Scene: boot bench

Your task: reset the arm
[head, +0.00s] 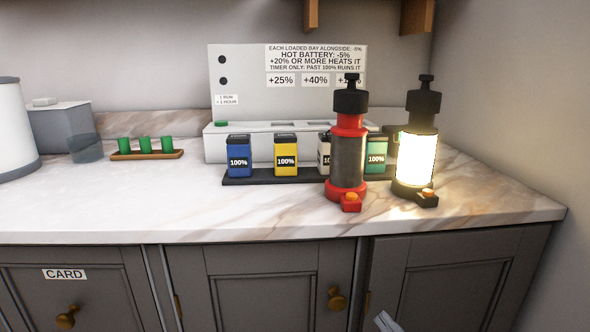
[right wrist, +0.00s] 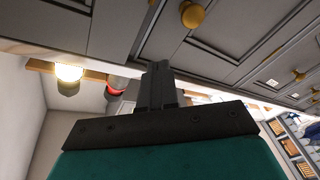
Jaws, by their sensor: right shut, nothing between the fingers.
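Only a light grey tip of my right gripper (head: 386,321) shows in the head view, at the bottom edge, low in front of the cabinet doors. In the right wrist view my right gripper (right wrist: 158,75) has its dark fingers together, with nothing between them. It is apart from the counter and the things on it. My left gripper is not in view.
A red lantern (head: 348,150) and a lit black lantern (head: 416,158) stand on the marble counter (head: 270,215) near its right end. Behind are a black tray (head: 258,181) of batteries and a charger (head: 225,145). Cabinet doors (head: 263,285) with brass knobs are below.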

